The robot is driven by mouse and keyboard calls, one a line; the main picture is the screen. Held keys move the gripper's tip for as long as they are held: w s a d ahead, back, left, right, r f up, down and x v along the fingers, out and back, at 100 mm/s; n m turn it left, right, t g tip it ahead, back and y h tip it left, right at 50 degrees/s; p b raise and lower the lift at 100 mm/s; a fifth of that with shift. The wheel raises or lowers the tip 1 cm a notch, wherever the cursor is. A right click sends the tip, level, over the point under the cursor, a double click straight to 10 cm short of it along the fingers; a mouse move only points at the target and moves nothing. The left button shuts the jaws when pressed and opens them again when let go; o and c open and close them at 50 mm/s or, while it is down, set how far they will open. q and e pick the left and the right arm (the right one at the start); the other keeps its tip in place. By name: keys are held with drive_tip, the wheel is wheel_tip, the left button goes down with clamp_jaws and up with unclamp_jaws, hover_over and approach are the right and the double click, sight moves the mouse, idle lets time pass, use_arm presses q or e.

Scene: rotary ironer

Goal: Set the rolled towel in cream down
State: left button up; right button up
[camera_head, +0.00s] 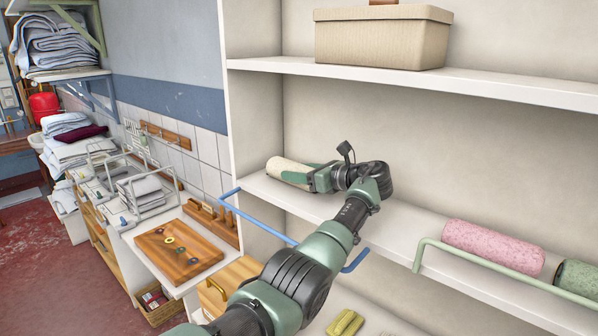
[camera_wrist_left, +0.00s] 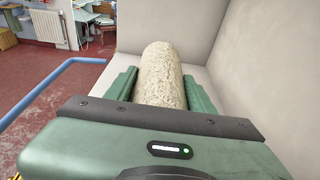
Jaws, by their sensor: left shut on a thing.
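The cream rolled towel (camera_head: 289,171) lies lengthwise at the left end of the middle shelf (camera_head: 400,240), close to the side panel. My left gripper (camera_head: 310,178) is around its near end, shut on it. In the left wrist view the towel (camera_wrist_left: 161,75) sits between the two green fingers (camera_wrist_left: 160,92) and points away from me. It appears to be at shelf level; whether it fully rests on the board I cannot tell. My right gripper is not in view.
A blue rail (camera_head: 265,232) runs along the shelf front below my arm. A pink rolled towel (camera_head: 492,247) and a dark green one (camera_head: 577,278) lie to the right behind a green rail (camera_head: 500,270). A beige box (camera_head: 380,38) stands on the shelf above.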

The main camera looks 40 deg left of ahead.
use_arm(q)
drive_tip(key=o, duration=1.4)
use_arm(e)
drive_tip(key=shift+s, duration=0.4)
use_arm(q)
drive_tip(key=p+v, duration=0.2)
drive_tip(key=v, duration=0.1)
drive_tip(key=p+v, duration=0.2)
drive_tip(key=v, duration=0.2)
drive_tip(key=shift+r+p, duration=0.25)
drive_tip(key=shift+p, duration=0.05)
drive_tip(key=shift+d, duration=0.25)
drive_tip(key=shift+f, duration=0.1)
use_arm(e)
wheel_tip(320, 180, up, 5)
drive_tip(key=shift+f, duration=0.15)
